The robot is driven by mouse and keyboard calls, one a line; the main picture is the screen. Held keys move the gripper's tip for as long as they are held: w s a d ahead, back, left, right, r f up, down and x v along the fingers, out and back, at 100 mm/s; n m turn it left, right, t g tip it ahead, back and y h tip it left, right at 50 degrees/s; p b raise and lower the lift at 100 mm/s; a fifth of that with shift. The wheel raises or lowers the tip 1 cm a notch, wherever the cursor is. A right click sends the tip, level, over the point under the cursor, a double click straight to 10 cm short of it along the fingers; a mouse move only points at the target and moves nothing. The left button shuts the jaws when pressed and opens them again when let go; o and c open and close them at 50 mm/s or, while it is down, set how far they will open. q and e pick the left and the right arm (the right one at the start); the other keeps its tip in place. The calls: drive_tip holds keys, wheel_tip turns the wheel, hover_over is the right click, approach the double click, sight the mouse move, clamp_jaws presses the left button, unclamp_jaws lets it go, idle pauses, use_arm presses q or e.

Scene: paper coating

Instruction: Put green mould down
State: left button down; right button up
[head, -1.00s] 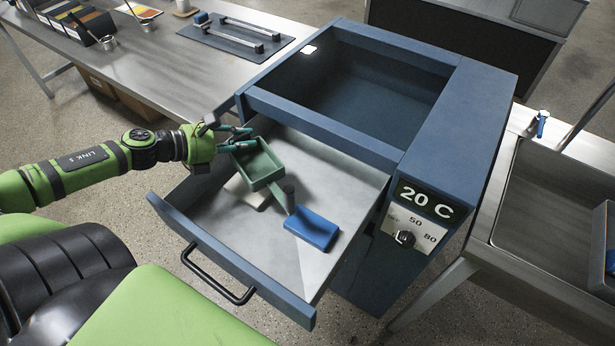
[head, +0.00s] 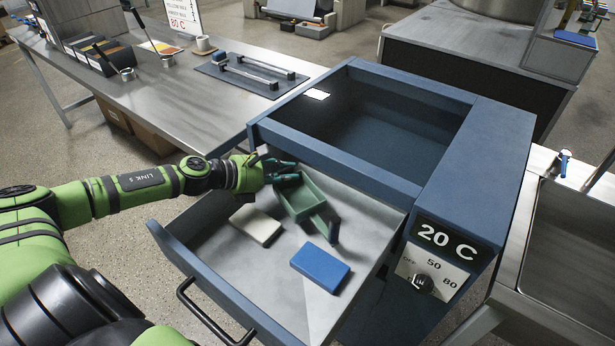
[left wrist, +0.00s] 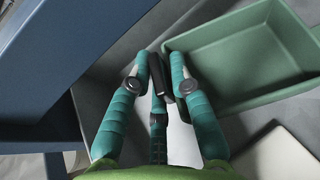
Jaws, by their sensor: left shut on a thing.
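The green mould (head: 312,186) is a shallow rectangular tray, tilted, over the back part of the pulled-out drawer (head: 205,312). My left gripper (head: 285,171) is shut on its left edge. In the left wrist view the mould (left wrist: 245,60) is at the upper right, and my gripper's teal fingers (left wrist: 160,84) are at its near left wall. Whether the mould touches the drawer floor is unclear. My right gripper is not in view.
A white block (head: 256,226) and a blue block (head: 320,267) lie in the drawer. A metal table (head: 180,105) stands left, a sink (head: 575,250) right. The drawer's front has bare floor.

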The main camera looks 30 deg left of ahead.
sight(299, 173)
use_arm(q)
drive_tip(key=p+x, duration=0.1)
drive_tip(key=x, duration=0.2)
drive_tip(key=shift+w+d+f, duration=0.2)
drive_tip(key=shift+w+f, duration=0.1)
drive_tip(key=shift+w, duration=0.1)
drive_tip(key=shift+w+d+f+p, duration=0.2)
drive_tip(key=shift+w+d+f, duration=0.15)
drive_tip(key=shift+w+f, duration=0.2)
drive_tip(key=shift+w+d+f+p, duration=0.15)
drive_tip(key=shift+w+d+f, duration=0.15)
drive_tip(key=shift+w+f, duration=0.25)
drive_tip(key=c, duration=1.4)
unclamp_jaws()
drive_tip(key=shift+s, duration=0.1)
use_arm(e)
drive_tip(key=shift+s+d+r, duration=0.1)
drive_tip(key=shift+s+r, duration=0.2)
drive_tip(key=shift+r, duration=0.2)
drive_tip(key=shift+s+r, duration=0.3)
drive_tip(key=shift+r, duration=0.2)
